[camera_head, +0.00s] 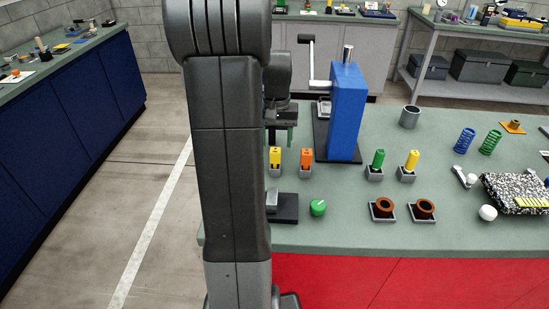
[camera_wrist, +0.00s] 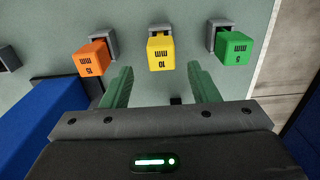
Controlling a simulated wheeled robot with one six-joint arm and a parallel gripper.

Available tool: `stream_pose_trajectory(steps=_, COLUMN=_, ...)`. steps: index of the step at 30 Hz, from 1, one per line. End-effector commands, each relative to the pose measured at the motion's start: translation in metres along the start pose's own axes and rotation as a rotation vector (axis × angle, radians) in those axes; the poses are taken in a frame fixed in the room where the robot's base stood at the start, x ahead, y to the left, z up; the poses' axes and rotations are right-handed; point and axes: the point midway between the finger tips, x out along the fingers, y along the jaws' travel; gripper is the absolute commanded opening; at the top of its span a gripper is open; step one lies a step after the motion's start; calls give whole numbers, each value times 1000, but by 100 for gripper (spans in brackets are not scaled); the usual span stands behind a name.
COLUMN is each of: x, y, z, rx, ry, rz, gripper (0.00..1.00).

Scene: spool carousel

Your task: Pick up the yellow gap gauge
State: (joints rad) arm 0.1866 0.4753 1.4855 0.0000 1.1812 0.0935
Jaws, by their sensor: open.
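The yellow gap gauge (camera_wrist: 160,52) is a small block with dark "10 mm" lettering, set in a grey holder (camera_wrist: 158,30). It lies ahead of my gripper (camera_wrist: 161,85), about midway between the two green fingers in the wrist view. The fingers are open and nothing is between them. In the head view the yellow gauge (camera_head: 275,155) stands upright in its holder near the table's left side. My gripper (camera_head: 283,134) shows behind it there, partly hidden by my arm. I cannot tell the exact distance between fingers and gauge.
An orange gauge (camera_wrist: 92,58) and a green gauge (camera_wrist: 234,49) stand in holders on either side. A blue crank press (camera_head: 346,112) rises close by. A green knob (camera_head: 318,207) and a dark block (camera_head: 284,207) sit in front. Green and yellow pegs stand farther right.

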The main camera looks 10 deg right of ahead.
Motion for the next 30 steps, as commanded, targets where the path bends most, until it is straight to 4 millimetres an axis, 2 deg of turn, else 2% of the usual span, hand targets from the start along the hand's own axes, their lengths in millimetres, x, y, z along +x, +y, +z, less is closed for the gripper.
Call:
stream_pose_trajectory(steps=7, x=18, y=-1, z=2, rx=0, ry=-2, rz=0, gripper=55)
stream_pose_trajectory(steps=15, x=56, y=-4, z=7, rx=0, ry=-3, rz=0, gripper=55)
stream_pose_trajectory(steps=24, x=63, y=-4, z=6, rx=0, ry=0, rz=0, gripper=55)
stream_pose_trajectory(steps=25, x=63, y=-4, z=6, rx=0, ry=0, rz=0, gripper=53)
stream_pose_trajectory(steps=30, x=63, y=-4, z=6, rx=0, ry=0, rz=0, gripper=19)
